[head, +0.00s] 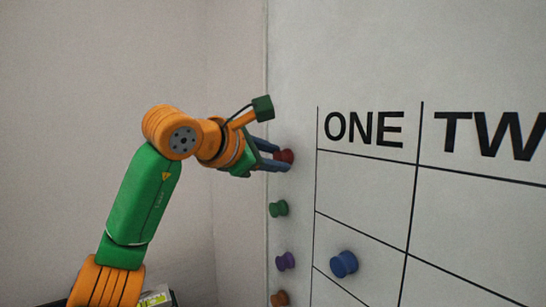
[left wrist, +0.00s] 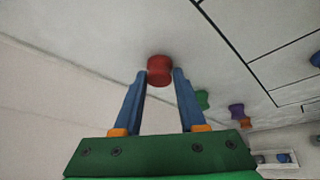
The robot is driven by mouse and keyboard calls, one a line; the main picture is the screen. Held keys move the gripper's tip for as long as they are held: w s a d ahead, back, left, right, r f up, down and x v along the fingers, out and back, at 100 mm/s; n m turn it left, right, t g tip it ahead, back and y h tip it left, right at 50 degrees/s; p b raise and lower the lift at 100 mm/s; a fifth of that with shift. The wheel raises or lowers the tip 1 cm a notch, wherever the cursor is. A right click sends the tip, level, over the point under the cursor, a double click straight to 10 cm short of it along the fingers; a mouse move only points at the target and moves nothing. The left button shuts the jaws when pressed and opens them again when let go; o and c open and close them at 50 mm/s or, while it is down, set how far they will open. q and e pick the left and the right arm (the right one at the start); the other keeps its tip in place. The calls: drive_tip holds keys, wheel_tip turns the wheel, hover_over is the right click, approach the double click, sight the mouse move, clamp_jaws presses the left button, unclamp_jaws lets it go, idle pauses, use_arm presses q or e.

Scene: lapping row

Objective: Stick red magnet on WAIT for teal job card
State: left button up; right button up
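The red magnet (head: 284,156) is a knob on the pale board (head: 370,190), left of the ruled grid. It also shows in the left wrist view (left wrist: 159,70). My left gripper (head: 280,158) reaches it from the left, one blue finger on each side. In the left wrist view, the fingertips (left wrist: 160,76) sit close against the magnet's sides; I cannot tell whether they press on it. The magnet appears to be on the board. Headings ONE and a cut-off TW show. No WAIT heading or teal job card is in view. My right gripper is not in view.
Below the red magnet are a green magnet (head: 279,208), a purple magnet (head: 285,261) and an orange magnet (head: 279,298). A blue magnet (head: 344,264) sits in the grid under ONE. The board's left edge (head: 267,60) meets a plain wall.

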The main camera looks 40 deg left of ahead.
use_arm(q)
clamp_jaws()
drive_tip(key=shift+s, duration=0.1)
drive_tip(key=shift+s+a+b, duration=0.2)
drive_tip(key=shift+s+a, duration=0.1)
drive_tip(key=shift+s, duration=0.35)
drive_tip(key=shift+s+a+b, duration=0.15)
drive_tip(key=shift+s+a, duration=0.1)
drive_tip(key=shift+s, duration=0.35)
drive_tip(key=s+a, duration=0.2)
drive_tip(key=s, duration=0.3)
drive_tip(key=shift+s+a, duration=0.15)
drive_tip(key=shift+s, duration=0.15)
